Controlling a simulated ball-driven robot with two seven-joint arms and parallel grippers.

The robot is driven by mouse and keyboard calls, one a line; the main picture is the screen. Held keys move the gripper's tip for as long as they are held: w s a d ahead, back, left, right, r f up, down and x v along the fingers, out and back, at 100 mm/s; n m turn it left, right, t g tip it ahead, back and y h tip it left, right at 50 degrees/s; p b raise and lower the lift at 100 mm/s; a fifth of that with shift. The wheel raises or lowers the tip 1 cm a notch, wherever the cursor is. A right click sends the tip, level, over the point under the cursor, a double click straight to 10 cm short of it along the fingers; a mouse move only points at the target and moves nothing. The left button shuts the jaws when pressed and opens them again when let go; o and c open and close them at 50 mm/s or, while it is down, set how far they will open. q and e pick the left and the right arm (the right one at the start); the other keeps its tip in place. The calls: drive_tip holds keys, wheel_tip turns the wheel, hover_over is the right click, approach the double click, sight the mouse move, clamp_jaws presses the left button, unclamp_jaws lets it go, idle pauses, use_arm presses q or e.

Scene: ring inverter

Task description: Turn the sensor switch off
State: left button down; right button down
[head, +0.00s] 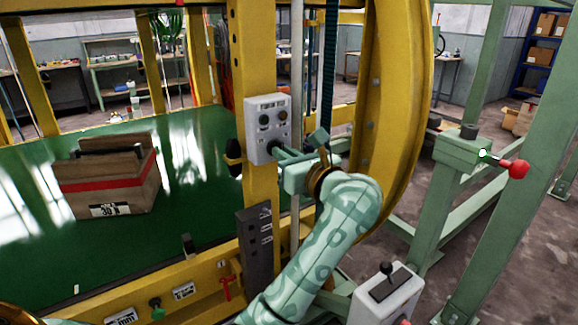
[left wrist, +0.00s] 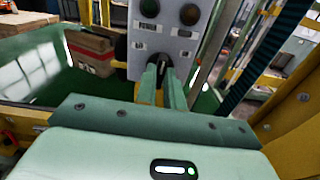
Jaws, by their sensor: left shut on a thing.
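A grey control box (head: 267,128) is fixed to a yellow upright post, with two round dark buttons or lamps on its upper face. It fills the top middle of the left wrist view (left wrist: 161,45), where small labels sit beside and below the round parts. My left gripper (head: 283,152) is at the lower part of the box. In the left wrist view its fingers (left wrist: 163,85) are closed around a small dark part at the box's lower middle, which I take for the sensor switch. The fingers hide most of it, so its position cannot be read.
A wooden box with a red stripe (head: 108,182) stands on the green bed (head: 200,250) at the left. A large yellow ring (head: 392,110) rises right of my arm. A red-knobbed lever (head: 517,169) sticks out at right. A grey joystick box (head: 385,295) is at lower right.

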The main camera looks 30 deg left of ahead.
use_arm(q)
drive_tip(key=shift+f+n+b, duration=0.15)
drive_tip(key=shift+n+b, duration=3.8)
drive_tip(key=shift+n, duration=0.35)
use_arm(e)
drive_tip(key=s+f, duration=0.3)
drive_tip(key=f, duration=0.5)
drive_tip(key=shift+s+g, duration=0.15)
drive_tip(key=shift+g, duration=0.25)
drive_tip(key=shift+d, duration=0.1)
use_arm(q)
drive_tip(key=c, duration=1.5)
unclamp_jaws()
